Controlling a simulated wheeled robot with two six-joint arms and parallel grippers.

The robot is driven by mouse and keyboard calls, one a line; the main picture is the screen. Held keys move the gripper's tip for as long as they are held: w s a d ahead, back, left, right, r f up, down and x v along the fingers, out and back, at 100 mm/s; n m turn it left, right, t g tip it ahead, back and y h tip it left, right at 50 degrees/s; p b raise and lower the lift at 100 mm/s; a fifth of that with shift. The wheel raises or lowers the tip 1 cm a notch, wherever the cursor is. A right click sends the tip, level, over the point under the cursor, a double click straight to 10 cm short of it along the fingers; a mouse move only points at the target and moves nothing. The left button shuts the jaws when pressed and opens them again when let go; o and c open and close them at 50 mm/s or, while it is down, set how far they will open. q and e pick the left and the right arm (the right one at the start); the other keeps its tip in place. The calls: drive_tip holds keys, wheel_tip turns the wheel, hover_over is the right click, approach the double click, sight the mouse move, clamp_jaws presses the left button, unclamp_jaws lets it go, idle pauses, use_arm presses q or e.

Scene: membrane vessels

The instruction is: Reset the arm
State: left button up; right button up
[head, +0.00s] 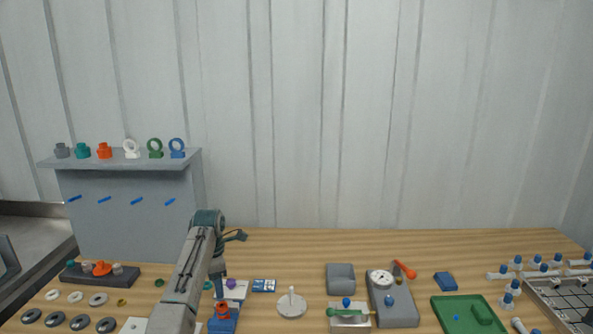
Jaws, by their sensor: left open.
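My left arm comes in from the lower left, rises to a bend, and hangs down over the bench. My left gripper (219,291) points down at its end, small and partly merged with what is behind it; it is open. Just below it stands a blue fixture (223,325) with an orange-red ring-shaped part (222,310) on top. Whether the fingertips touch this part is hard to tell. I see nothing held between the fingers. My right gripper is not in view.
A grey shelf (120,161) with several coloured fittings stands at the back left. A dark rack (130,281) and loose rings lie before it. A gauge block (394,311), green tray (440,308) and white-blue fittings fill the right. The bench's back strip (300,245) is clear.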

use_arm(q)
drive_tip(key=s+a+f+m+t, duration=0.15)
drive_tip(key=s+f+m, duration=0.35)
drive_tip(key=s+f, duration=0.5)
drive_tip(key=s+a+f+m, duration=0.3)
drive_tip(key=s+f+m, duration=0.2)
drive_tip(key=s+f, duration=0.45)
drive_tip(key=s+r+m+t, duration=0.1)
drive_tip(key=s+r+m, duration=0.3)
drive_tip(key=s, duration=0.7)
drive_tip(key=s+r+m+t, duration=0.15)
drive_tip(key=s+m, duration=0.35)
drive_tip(key=s, duration=0.6)
drive_tip(key=s+r+m, duration=0.3)
drive_tip(key=s+m, duration=0.2)
drive_tip(key=s, duration=0.5)
wheel_tip(320, 180, down, 33)
drive_tip(key=a+g+y+b, duration=0.1)
drive_tip(key=a+g+b, duration=0.1)
drive_tip(key=a+b, duration=0.15)
drive_tip(key=s+f+b, duration=0.2)
drive_tip(key=s+f, duration=0.7)
drive_tip(key=f, duration=0.3)
drive_tip(key=s+f+b, duration=0.2)
drive_tip(key=s+f, duration=0.8)
drive_tip(key=f, duration=0.2)
drive_tip(key=shift+s+a+f+n+g+b, duration=0.15)
drive_tip(key=shift+a+f+n+g+b, duration=0.15)
drive_tip(key=shift+f+g, duration=0.1)
